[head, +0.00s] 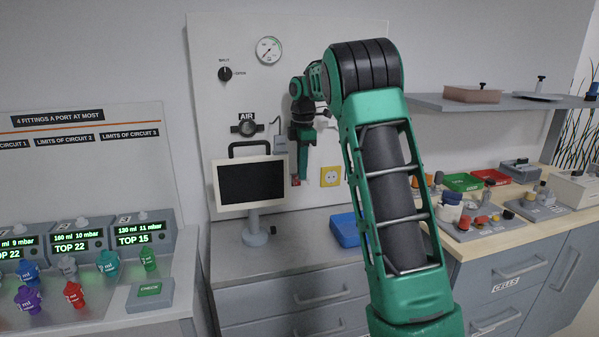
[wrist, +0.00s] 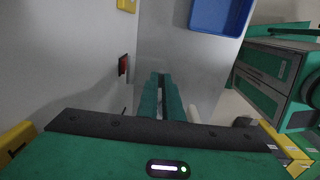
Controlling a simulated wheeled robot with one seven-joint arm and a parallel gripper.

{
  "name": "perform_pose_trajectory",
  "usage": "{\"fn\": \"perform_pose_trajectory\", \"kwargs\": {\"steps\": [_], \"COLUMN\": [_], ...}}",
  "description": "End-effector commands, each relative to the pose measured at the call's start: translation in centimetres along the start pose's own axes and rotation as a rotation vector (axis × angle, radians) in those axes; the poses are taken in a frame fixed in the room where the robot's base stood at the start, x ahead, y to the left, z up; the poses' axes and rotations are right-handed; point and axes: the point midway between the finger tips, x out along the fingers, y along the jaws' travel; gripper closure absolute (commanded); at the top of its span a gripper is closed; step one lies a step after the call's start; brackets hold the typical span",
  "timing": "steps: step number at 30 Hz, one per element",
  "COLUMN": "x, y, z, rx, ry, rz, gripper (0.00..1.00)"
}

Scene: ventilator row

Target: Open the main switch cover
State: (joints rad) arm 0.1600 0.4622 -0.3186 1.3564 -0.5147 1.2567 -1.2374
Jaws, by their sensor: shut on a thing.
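My gripper (head: 303,165) points down close in front of the wall panel, right of the monitor. In the wrist view its two green fingers (wrist: 160,100) are close together, shut on what seems to be the main switch cover; the cover itself is hard to make out between them. A small red switch part with a dark frame (wrist: 123,66) is on the wall just left of the fingertips. In the head view the red part (head: 296,182) shows low beside the gripper, which partly hides it.
A yellow socket (head: 330,176) is on the wall to the right. The monitor (head: 251,184) stands close on the left, and a blue tray (head: 345,230) lies on the counter. A grey box (head: 280,144) with a cable is on the panel beside the gripper.

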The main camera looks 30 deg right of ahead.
Motion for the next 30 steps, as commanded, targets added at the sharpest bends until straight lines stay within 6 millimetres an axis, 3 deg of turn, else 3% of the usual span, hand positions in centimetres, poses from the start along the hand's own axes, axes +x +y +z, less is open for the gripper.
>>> {"fn": "perform_pose_trajectory", "kwargs": {"steps": [1, 3, 4, 16, 30], "x": [-0.1, -0.1, -0.1, -0.8, -8.7], "y": [0.2, 0.2, 0.2, 0.1, 0.3], "z": [0.4, 0.4, 0.3, 0.1, 0.2], "rx": [0.009, 0.008, 0.008, 0.004, 0.005], "ry": [-0.002, -0.002, -0.002, -0.001, 0.0], "rz": [0.007, 0.007, 0.006, 0.003, 0.006], "gripper": [1.0, 0.77, 0.75, 0.75, 0.75]}}
